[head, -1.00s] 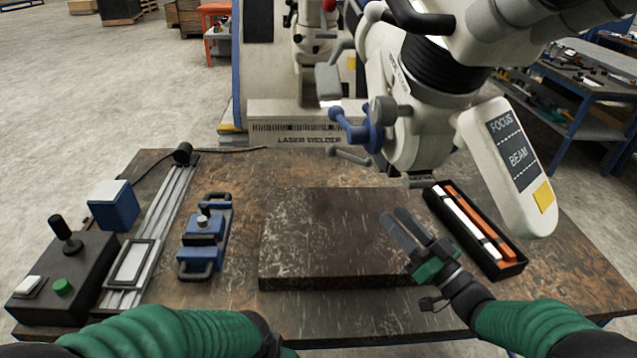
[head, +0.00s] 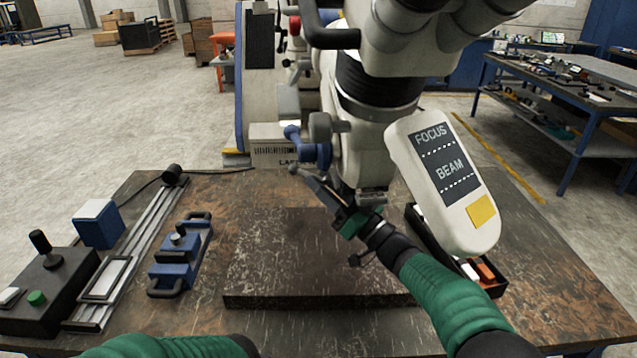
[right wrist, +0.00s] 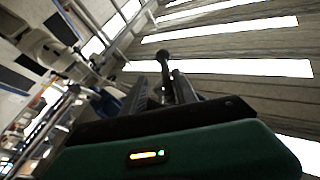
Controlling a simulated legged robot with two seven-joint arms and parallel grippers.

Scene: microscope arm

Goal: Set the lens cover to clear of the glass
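The microscope head (head: 360,140) hangs over the bench on its arm. A thin grey lever with a ball end (head: 293,169) sticks out to the left low on the head, below a blue knob (head: 310,152); I take it for the lens cover's handle. The cover and the glass cannot be made out. My right gripper (head: 308,184) is raised by the lever, fingers pointing up and left. In the right wrist view the ball-ended lever (right wrist: 164,58) shows between the parted fingers; contact cannot be told. My left gripper is out of view.
A dark plate (head: 290,260) lies mid-bench. A blue clamp (head: 180,255), slide rail (head: 135,240) and joystick box (head: 45,290) stand left. The FOCUS/BEAM panel (head: 445,180) hangs right of my right gripper, above a black tray (head: 497,287).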

